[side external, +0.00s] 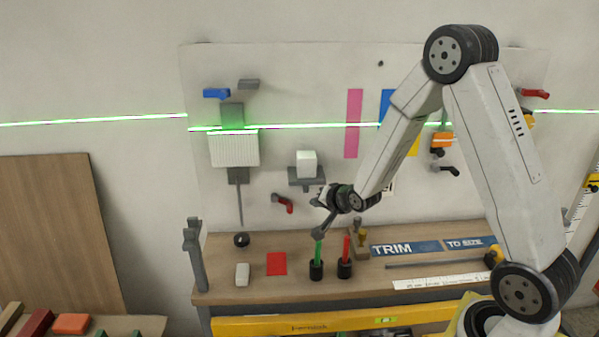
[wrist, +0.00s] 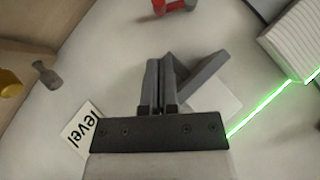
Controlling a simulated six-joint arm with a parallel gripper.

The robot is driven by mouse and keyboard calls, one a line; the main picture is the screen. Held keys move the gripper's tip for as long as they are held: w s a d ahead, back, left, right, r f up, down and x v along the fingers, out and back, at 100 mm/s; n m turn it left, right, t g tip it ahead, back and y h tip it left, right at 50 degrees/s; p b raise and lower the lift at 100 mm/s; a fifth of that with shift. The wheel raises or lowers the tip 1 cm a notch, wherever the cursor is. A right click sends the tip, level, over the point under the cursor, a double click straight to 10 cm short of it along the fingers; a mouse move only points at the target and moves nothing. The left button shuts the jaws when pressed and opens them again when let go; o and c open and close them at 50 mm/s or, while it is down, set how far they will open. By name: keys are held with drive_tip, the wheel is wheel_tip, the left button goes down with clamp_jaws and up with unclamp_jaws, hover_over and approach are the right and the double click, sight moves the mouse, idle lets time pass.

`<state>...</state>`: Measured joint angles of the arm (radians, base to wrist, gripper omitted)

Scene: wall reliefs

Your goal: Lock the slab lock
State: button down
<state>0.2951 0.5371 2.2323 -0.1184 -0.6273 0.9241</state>
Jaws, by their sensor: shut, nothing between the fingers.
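A white ribbed slab (side external: 234,150) hangs on the wall panel at the left, with grey pieces above and below it; its edge also shows top right in the wrist view (wrist: 297,38). A red and dark lever (side external: 282,203) sits on the panel to its lower right, and a red part shows at the top of the wrist view (wrist: 175,6). I cannot tell which part is the slab lock. My gripper (side external: 318,230) is shut and empty, before the panel above the bench. In the wrist view its fingers (wrist: 161,66) appear beside a grey bracket (wrist: 205,76).
A white block (side external: 307,163) sits on a grey wall bracket. Blue (side external: 216,93) and grey (side external: 249,84) handles are above the slab. A green laser line crosses the wall.

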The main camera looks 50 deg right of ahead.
sight(292, 205)
drive_tip(key=shift+w, duration=0.1)
drive_tip(key=shift+x, duration=4.95)
drive_tip(key=shift+f+m+t, duration=0.3)
drive_tip(key=shift+f+t, duration=0.1)
drive_tip(key=shift+m+t+y, duration=0.5)
drive_tip(key=shift+t+y, duration=0.1)
drive_tip(key=shift+t, duration=0.1)
drive_tip(key=shift+w+a+f, duration=0.2)
drive_tip(key=shift+f, duration=0.45)
drive_tip(key=shift+w+a+f, duration=0.15)
drive_tip(key=shift+a+f, duration=0.05)
drive_tip(key=shift+f, duration=0.5)
drive_tip(key=shift+w+a+f, duration=0.2)
drive_tip(key=shift+f, duration=0.45)
drive_tip(key=shift+w+a+f, duration=0.55)
drive_tip(key=shift+f, duration=0.1)
drive_tip(key=shift+w, duration=0.1)
